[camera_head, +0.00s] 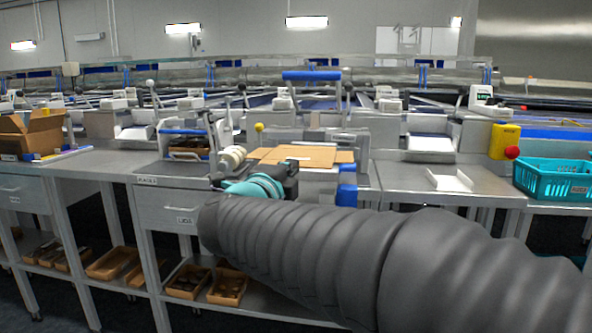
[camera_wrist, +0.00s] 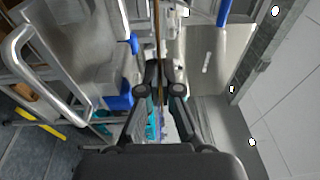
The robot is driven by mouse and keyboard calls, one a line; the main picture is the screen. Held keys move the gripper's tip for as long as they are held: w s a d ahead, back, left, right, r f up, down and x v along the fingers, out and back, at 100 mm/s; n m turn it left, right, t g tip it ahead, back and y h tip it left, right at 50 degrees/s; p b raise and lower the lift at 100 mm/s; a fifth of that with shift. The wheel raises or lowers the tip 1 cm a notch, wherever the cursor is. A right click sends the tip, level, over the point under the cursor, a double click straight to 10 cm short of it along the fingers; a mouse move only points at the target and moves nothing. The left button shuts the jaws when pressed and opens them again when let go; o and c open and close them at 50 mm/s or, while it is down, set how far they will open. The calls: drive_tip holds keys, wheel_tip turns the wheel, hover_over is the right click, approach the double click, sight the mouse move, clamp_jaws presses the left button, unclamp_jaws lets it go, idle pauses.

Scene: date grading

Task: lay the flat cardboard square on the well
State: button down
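The flat cardboard square (camera_head: 307,154) is tan and lies level at mid-picture in the head view, just beyond my gripper (camera_head: 290,168). In the wrist view the square (camera_wrist: 157,35) is seen edge-on as a thin brown strip running between the fingertips. My gripper (camera_wrist: 161,78) is closed to a narrow gap on that edge. More tan board shows around the square in the head view, and I cannot tell where one piece ends. The well is not clearly visible; the square and my arm may hide it.
A blue bar (camera_head: 311,75) spans above the station behind the square. A yellow box with a red button (camera_head: 505,142) and a teal crate (camera_head: 553,179) stand to the right. A white tray (camera_head: 449,181) lies on the right bench. An open carton (camera_head: 33,131) stands far left.

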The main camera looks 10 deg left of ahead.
drive_tip(key=shift+w+d+f, duration=0.1)
drive_tip(key=shift+w+f, duration=0.05)
drive_tip(key=shift+w, duration=0.35)
drive_tip(key=shift+w+d+f, duration=0.1)
drive_tip(key=shift+w+f, duration=0.05)
drive_tip(key=shift+w, duration=0.3)
drive_tip(key=shift+w+f+b, duration=0.2)
drive_tip(key=shift+w+f, duration=0.15)
drive_tip(key=shift+w, duration=0.45)
drive_tip(key=shift+w+f+b, duration=0.2)
drive_tip(key=shift+w+f, duration=0.15)
drive_tip(key=shift+w, duration=0.45)
drive_tip(key=shift+w+f+b, duration=0.15)
drive_tip(key=shift+f+b, duration=0.15)
drive_tip(key=shift+f, duration=0.1)
drive_tip(key=shift+f+b, duration=0.8)
drive_tip(key=shift+f, duration=0.1)
drive_tip(key=shift+a+f+b, duration=0.1)
drive_tip(key=shift+f+b, duration=0.7)
drive_tip(key=shift+f, duration=0.1)
drive_tip(key=c, duration=1.2)
unclamp_jaws()
drive_tip(key=shift+c, duration=0.2)
